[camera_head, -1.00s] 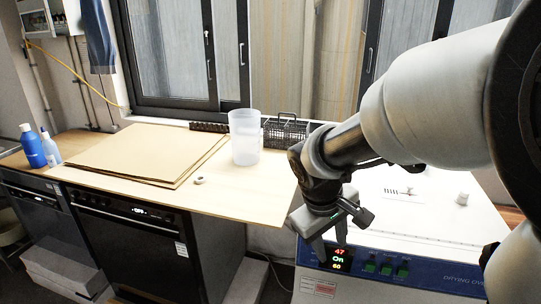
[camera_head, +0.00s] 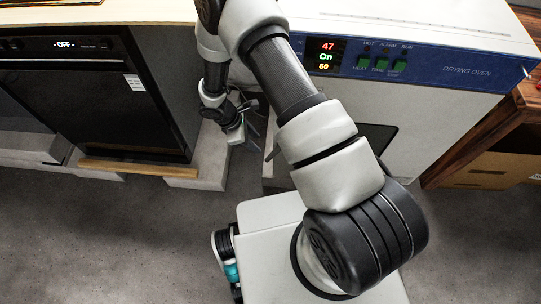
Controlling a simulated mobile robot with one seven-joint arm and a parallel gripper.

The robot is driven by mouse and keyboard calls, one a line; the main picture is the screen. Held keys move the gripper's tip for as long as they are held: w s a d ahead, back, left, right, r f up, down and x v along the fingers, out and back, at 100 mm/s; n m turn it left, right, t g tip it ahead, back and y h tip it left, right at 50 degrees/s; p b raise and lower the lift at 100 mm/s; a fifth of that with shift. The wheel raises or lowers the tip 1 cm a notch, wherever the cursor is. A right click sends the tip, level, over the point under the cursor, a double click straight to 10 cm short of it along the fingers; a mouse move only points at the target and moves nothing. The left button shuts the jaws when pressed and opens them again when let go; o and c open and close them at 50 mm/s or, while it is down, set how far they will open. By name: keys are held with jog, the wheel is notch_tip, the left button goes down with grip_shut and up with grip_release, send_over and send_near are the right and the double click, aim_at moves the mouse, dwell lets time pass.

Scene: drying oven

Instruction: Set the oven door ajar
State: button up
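The drying oven (camera_head: 430,28) stands at the upper right, with a white body and a blue control panel. Its display (camera_head: 323,54) reads 47, On and 60. The white oven door (camera_head: 435,115) is on the front below the panel and appears shut. Part of its dark window (camera_head: 385,135) shows; my arm hides much of the door's left part, and I cannot make out a handle. My gripper (camera_head: 262,138) is low at the oven's left front corner, beside the door's left side. It is small and partly hidden by my arm, so its opening is unclear.
A dark appliance (camera_head: 90,95) with an OFF display stands at the left under the worktop. Pale blocks (camera_head: 210,160) lie on the floor between it and the oven. A wooden table (camera_head: 490,130) with a cardboard box (camera_head: 490,170) stands right of the oven. The grey floor in front is mostly clear.

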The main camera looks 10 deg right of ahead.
aim_at(269, 156)
jog(key=b+x, duration=0.3)
jog(key=x, duration=1.2)
jog(key=shift+s+f+b, duration=0.1)
jog(key=shift+f+b, duration=0.05)
jog(key=shift+b, duration=0.2)
jog(key=shift+c, duration=0.2)
jog(key=shift+s, duration=0.1)
grip_shut()
